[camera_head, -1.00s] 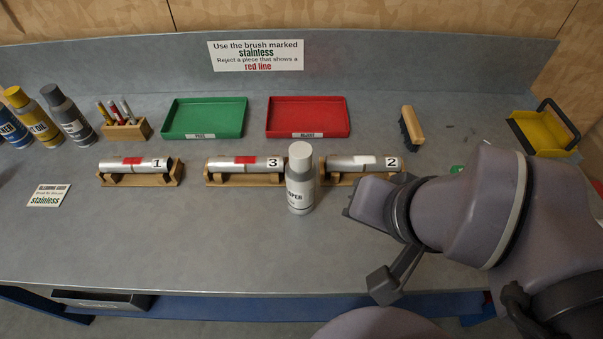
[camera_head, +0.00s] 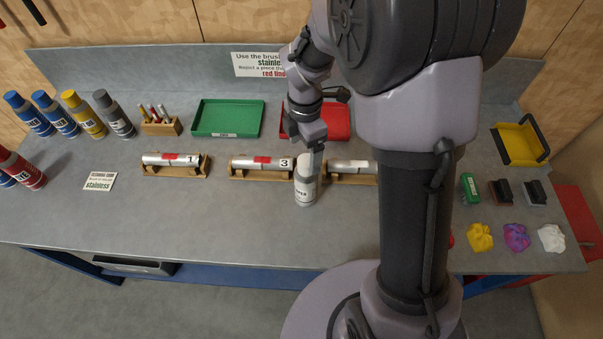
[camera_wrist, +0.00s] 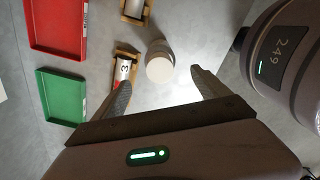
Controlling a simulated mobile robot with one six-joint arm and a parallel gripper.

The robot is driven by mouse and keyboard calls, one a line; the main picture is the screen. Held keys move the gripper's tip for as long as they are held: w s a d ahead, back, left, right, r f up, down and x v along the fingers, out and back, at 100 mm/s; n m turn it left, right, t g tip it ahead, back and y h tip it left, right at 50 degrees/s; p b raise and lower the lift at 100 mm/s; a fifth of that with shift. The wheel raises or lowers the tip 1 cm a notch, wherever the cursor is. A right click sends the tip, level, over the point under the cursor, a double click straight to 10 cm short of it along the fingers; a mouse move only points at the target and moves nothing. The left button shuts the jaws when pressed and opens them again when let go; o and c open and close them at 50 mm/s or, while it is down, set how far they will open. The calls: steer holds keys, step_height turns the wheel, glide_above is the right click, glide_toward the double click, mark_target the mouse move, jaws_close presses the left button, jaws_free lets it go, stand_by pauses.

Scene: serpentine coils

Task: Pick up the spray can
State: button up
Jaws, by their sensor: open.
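The grey and white spray can (camera_head: 305,191) stands upright on the bench, in front of the gap between the tubes numbered 3 and 2. In the wrist view the can (camera_wrist: 159,63) is seen from above, its pale round top in line with the space between my fingers. My gripper (camera_head: 313,145) is over the can's top in the head view, pointing down. In the wrist view my gripper (camera_wrist: 162,77) is open and empty, with one finger on each side of the can. I cannot tell whether the fingertips reach below its top.
Tube 3 (camera_head: 247,162) lies in a wooden cradle close to the can, and tube 2 (camera_head: 350,166) is on its right. Behind are a green tray (camera_head: 228,119) and a red tray (camera_head: 340,118). Several other cans (camera_head: 85,115) stand at the left.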

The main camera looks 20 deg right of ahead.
mark_target(306, 184)
steer(key=f, duration=0.3)
steer(key=f+b, duration=0.1)
steer(key=f, duration=0.5)
steer(key=shift+d+b, duration=0.3)
steer(key=shift+r, duration=0.1)
steer(key=shift+c, duration=0.4)
jaws_close()
